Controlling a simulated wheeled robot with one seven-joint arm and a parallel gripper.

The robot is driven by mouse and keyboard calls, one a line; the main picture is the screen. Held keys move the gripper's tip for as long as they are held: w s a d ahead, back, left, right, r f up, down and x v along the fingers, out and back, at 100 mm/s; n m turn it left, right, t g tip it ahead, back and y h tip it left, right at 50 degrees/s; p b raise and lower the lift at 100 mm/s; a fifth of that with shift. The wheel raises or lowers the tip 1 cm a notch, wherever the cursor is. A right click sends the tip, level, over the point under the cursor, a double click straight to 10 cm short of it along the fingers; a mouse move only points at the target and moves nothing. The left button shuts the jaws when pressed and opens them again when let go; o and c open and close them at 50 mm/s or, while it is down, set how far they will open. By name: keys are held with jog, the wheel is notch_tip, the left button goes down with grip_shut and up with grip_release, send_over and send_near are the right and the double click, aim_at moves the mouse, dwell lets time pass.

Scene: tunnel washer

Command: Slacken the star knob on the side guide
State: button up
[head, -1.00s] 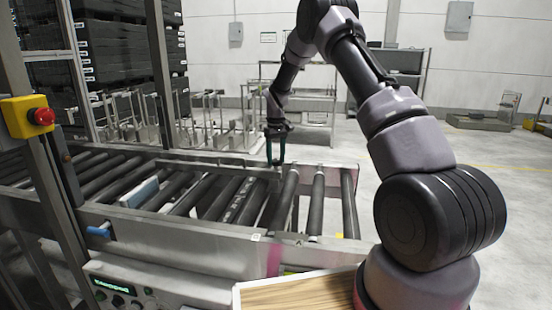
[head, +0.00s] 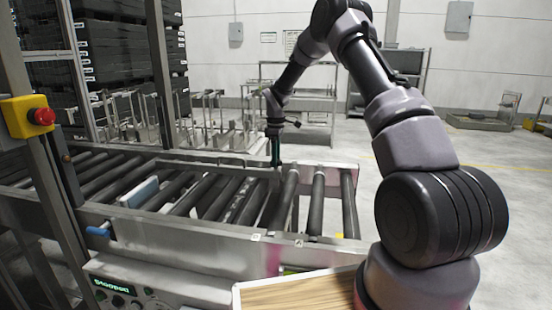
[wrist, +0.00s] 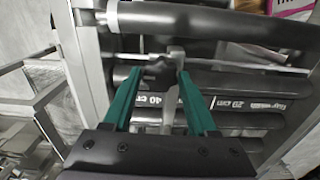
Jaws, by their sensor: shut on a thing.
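My gripper (head: 275,160) points down at the far side rail of the roller conveyor, seen nearly edge-on in the head view. A pale flat metal strip (wrist: 170,105) runs between the fingers. In the head view the knob is hidden behind the fingers.
The conveyor's black rollers (head: 240,198) lie beside the gripper, with a blue-white slab (head: 138,192) among them at left. A red emergency button (head: 42,116) is on the left post. A control panel display (head: 112,284) reads "Stopped". Open floor lies to the right.

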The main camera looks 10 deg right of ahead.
jog(key=shift+n, duration=0.4)
jog(key=o, duration=1.4)
jog(key=shift+c, duration=0.2)
notch_tip(320, 180, up, 11)
